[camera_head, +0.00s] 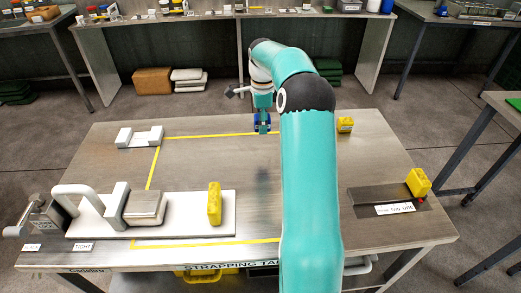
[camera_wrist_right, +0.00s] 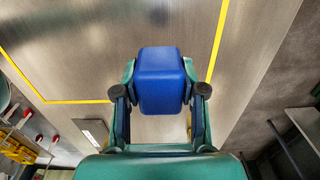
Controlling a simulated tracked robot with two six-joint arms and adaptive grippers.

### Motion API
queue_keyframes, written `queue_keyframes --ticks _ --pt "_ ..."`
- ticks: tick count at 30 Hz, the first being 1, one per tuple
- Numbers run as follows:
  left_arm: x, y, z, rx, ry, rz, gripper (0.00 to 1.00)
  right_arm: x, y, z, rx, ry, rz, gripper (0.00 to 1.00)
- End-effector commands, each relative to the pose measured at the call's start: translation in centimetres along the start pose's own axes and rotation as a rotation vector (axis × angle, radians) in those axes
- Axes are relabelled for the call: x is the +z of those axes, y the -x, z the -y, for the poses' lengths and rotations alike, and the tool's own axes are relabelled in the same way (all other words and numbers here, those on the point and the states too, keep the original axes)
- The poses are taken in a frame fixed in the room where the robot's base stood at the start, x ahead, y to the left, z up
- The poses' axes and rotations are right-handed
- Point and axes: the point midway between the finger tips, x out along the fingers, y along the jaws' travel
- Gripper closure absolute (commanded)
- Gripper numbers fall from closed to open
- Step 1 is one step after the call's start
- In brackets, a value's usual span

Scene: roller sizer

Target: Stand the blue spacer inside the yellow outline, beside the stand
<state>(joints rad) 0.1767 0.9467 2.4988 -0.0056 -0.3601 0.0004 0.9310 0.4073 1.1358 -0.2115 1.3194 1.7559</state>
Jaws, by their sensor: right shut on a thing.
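My right gripper (camera_head: 263,127) hangs above the far part of the steel table, near the far yellow line. It is shut on the blue spacer, which shows only in small part in the head view. In the right wrist view the blue spacer (camera_wrist_right: 161,80) sits between the two fingers (camera_wrist_right: 160,95). The yellow outline (camera_head: 153,165) is taped on the tabletop; its right side is hidden by my right arm. A grey stand-like block with two raised ends (camera_head: 139,140) is at the far left, by the outline's corner. My left gripper is not in view.
A white board (camera_head: 180,228) at front left carries a grey clamp-like device (camera_head: 118,206) and a yellow block (camera_head: 215,204). Yellow pieces stand at far right (camera_head: 345,125) and on a dark tray's end (camera_head: 418,182). The middle of the outline looks clear.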

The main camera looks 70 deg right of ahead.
Motion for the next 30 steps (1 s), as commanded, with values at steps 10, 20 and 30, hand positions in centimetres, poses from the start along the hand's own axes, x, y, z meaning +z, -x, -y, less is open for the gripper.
queue_keyframes --ticks 10,20,30 --pt "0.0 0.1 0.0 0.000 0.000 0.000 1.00 0.0 -5.8 0.0 -0.001 0.000 -0.001 0.94" --pt "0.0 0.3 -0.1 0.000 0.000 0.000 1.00 -0.1 -9.6 0.0 0.002 0.000 -0.001 0.94" --pt "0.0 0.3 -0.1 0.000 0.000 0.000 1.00 -0.1 -10.3 0.0 -0.002 0.000 0.000 0.94"
